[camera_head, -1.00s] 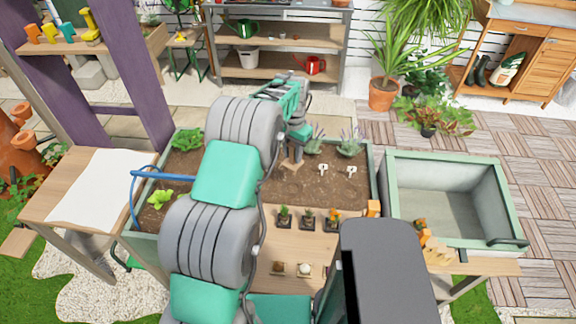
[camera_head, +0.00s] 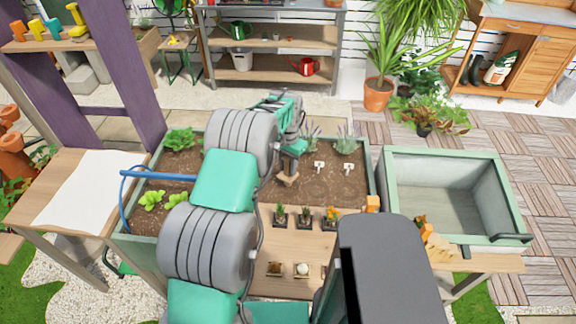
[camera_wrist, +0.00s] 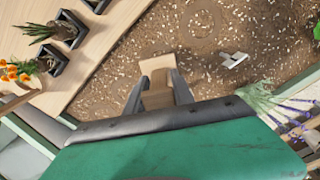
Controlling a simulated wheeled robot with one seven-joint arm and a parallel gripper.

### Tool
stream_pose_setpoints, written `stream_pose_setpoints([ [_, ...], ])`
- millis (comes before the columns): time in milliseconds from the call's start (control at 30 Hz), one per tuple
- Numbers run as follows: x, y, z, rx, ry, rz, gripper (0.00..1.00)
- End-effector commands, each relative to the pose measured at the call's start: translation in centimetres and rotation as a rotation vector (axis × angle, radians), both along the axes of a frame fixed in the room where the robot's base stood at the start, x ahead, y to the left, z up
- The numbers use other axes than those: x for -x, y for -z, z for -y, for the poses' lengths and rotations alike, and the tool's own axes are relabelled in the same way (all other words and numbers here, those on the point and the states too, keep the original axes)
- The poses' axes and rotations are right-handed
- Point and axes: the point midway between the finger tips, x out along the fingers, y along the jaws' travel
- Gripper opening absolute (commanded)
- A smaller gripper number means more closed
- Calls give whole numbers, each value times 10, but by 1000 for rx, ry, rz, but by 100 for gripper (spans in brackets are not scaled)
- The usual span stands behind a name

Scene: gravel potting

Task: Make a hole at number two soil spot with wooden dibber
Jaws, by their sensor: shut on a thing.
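My gripper (camera_wrist: 158,98) is shut on the wooden dibber (camera_wrist: 157,65), a pale wooden piece between the two fingers in the wrist view. In the head view the dibber (camera_head: 288,180) shows below my gripper, over the soil bed (camera_head: 330,186). I cannot tell whether its tip touches the soil. Two white number markers, one left (camera_head: 319,167) and one right (camera_head: 348,168), stand in the soil to the right of the dibber; their digits are too small to read. One marker (camera_wrist: 234,60) shows in the wrist view, right of the dibber, near faint rings in the soil.
Lavender plants (camera_head: 345,141) stand behind the markers. Leafy plants (camera_head: 150,200) grow at the left end. An empty green-rimmed bin (camera_head: 440,152) stands right.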

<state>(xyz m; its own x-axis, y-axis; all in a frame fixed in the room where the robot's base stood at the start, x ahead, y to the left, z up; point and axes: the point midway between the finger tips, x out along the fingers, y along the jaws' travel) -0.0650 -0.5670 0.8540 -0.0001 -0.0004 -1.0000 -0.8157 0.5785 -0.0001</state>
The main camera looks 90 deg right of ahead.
Motion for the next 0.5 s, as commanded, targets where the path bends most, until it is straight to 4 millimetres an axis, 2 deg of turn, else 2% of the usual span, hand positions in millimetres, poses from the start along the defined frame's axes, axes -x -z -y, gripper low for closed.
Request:
stream_pose_setpoints([
  [500,0,6,0,0,0,0,0],
])
